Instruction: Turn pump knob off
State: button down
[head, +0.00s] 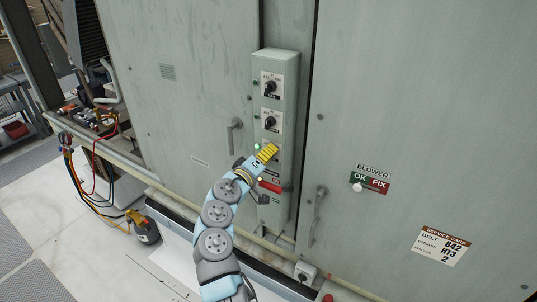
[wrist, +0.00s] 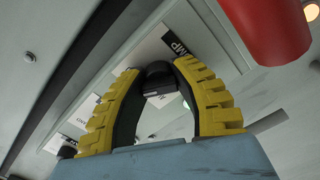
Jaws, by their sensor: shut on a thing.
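The grey-green control box (head: 290,75) is fixed upright on the cabinet front in the head view. My gripper (head: 268,152), with yellow fingers, is at its third switch position, below two black knobs. In the wrist view, my gripper (wrist: 157,68) is shut on the black pump knob (wrist: 160,82), one finger on each side. A white label reading "PUMP" (wrist: 178,44) lies beside it, partly hidden by a finger. In the head view the fingers hide the pump knob. I cannot tell which mark it points to. A green lamp (head: 257,146) shows left of the fingers.
An upper knob (head: 271,87) and a middle knob (head: 270,123) sit above my gripper. A red handle (head: 270,187) is just below it and also shows close by in the wrist view (wrist: 272,25). Door handles (head: 233,135) (head: 318,205) flank the box. Gauges with hoses (head: 98,118) are at left.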

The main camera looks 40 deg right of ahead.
jog(key=n+p, duration=0.1)
jog(key=n, duration=0.3)
jog(key=shift+r+n, duration=0.1)
jog(key=shift+n, duration=1)
jog(key=c, duration=0.8)
grip_release()
jog(key=shift+o, duration=0.2)
jog(key=shift+a, duration=0.1)
jog(key=v, duration=1.2)
